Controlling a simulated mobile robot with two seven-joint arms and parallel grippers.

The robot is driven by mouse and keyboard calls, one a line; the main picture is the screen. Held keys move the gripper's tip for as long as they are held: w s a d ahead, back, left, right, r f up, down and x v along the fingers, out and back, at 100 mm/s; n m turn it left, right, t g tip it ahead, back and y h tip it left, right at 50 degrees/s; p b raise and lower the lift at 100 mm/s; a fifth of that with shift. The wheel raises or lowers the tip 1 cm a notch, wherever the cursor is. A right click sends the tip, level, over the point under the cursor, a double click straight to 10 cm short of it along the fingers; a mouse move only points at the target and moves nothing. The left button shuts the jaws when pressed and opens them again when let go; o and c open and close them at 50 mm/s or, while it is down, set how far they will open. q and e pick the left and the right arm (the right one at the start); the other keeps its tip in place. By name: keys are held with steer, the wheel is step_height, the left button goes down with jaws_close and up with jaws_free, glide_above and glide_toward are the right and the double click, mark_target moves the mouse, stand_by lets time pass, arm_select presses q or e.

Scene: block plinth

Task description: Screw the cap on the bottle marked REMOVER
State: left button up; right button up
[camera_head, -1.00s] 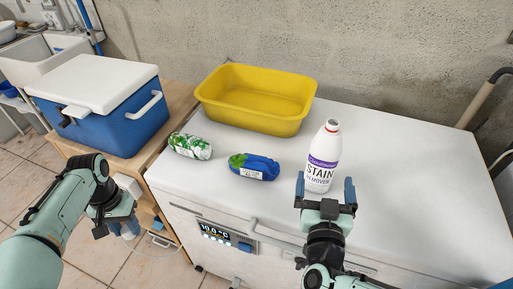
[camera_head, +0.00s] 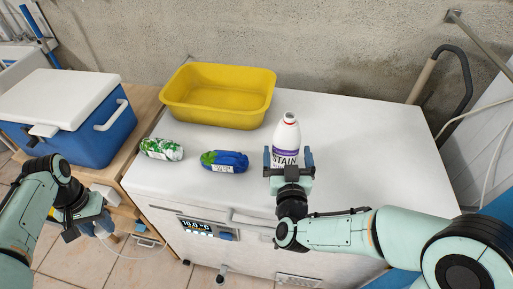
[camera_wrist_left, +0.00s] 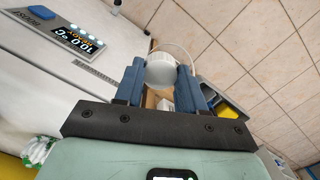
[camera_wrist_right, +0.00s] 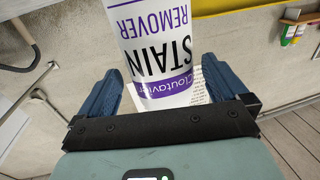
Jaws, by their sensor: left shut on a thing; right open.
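The white bottle (camera_head: 288,138) with a purple band stands upright on the white chest lid. Its label reads STAIN REMOVER, upside down in the right wrist view (camera_wrist_right: 165,45). My right gripper (camera_head: 288,158) is open, one blue finger on each side of the bottle's body, with gaps in the right wrist view (camera_wrist_right: 162,75). My left gripper (camera_wrist_left: 161,72) is shut on a white round cap (camera_wrist_left: 160,66). In the head view, my left gripper (camera_head: 93,226) is low, left of the chest, the cap not clear there.
A yellow tub (camera_head: 218,118) stands at the back of the chest lid (camera_head: 365,140). A green-white package (camera_head: 162,149) and a blue package (camera_head: 224,161) lie left of the bottle. A blue cooler (camera_head: 85,140) stands further left. The lid right of the bottle is clear.

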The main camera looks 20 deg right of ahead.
arm_select(q)
steer(key=shift+r, duration=0.2)
arm_select(e)
steer(key=x, duration=0.2)
steer(key=r+x, duration=0.1)
steer(key=x, duration=0.1)
steer(key=shift+w, duration=0.3)
